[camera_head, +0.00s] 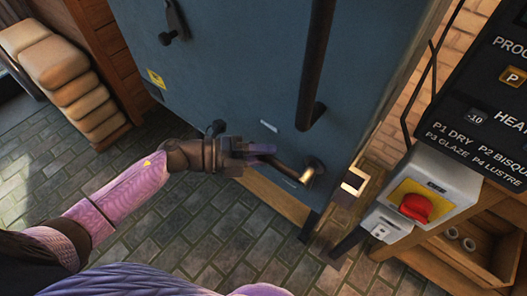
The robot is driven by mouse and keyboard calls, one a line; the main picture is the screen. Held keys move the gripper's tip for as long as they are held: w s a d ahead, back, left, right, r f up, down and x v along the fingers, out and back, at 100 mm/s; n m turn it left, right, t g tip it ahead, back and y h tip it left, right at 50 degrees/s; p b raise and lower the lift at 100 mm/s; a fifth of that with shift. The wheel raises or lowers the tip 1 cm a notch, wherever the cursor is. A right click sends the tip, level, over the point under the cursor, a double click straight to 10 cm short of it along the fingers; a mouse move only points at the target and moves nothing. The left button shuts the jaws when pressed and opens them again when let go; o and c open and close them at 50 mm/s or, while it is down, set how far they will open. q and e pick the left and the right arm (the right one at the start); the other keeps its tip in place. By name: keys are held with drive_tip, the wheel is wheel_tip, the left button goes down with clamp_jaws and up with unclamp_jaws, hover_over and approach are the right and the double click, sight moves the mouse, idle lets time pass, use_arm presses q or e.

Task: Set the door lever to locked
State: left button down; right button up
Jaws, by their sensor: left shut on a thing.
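The blue-grey door (225,70) fills the upper middle of the head view. The door lever (290,172) sits near the door's lower right corner, with a round metallic hub at its right end. The lever points left from the hub, tilted slightly upward. My left gripper (262,155) is at the lever's left part and shut on it, hiding that end. A brass-coloured catch (353,181) is on the frame to the right of the lever. My right gripper is not in view.
A long dark vertical handle (316,65) stands out from the door above the lever. A grey box with a red knob (415,207) and a black control panel (490,110) are at right. Stacked tan blocks (70,80) stand at left. The paved floor below is open.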

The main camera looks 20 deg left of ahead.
sight(309, 187)
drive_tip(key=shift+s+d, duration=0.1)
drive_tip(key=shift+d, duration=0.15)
use_arm(q)
drive_tip(key=shift+f, duration=0.25)
drive_tip(key=shift+f+n+h+b, duration=0.4)
drive_tip(key=shift+f+b, duration=0.05)
drive_tip(key=shift+b, duration=0.45)
drive_tip(key=s+d+f+n+t+b, duration=0.1)
drive_tip(key=d+f+n+t+b, duration=0.1)
drive_tip(key=n+t+b, duration=0.2)
drive_tip(key=s+d+f+n+t+b, duration=0.1)
drive_tip(key=d+f+n+t+b, duration=0.2)
drive_tip(key=n+t, duration=0.3)
drive_tip(key=s+d+f+n+t+b, duration=0.1)
drive_tip(key=n+t+b, duration=0.4)
drive_tip(key=n, duration=0.5)
drive_tip(key=shift+d+f+n, duration=0.4)
drive_tip(key=shift+d+f, duration=0.45)
drive_tip(key=shift+d, duration=0.1)
drive_tip(key=shift+d+n+t+y, duration=0.3)
drive_tip(key=shift+n+t+y, duration=0.5)
drive_tip(key=shift+n+y, duration=0.15)
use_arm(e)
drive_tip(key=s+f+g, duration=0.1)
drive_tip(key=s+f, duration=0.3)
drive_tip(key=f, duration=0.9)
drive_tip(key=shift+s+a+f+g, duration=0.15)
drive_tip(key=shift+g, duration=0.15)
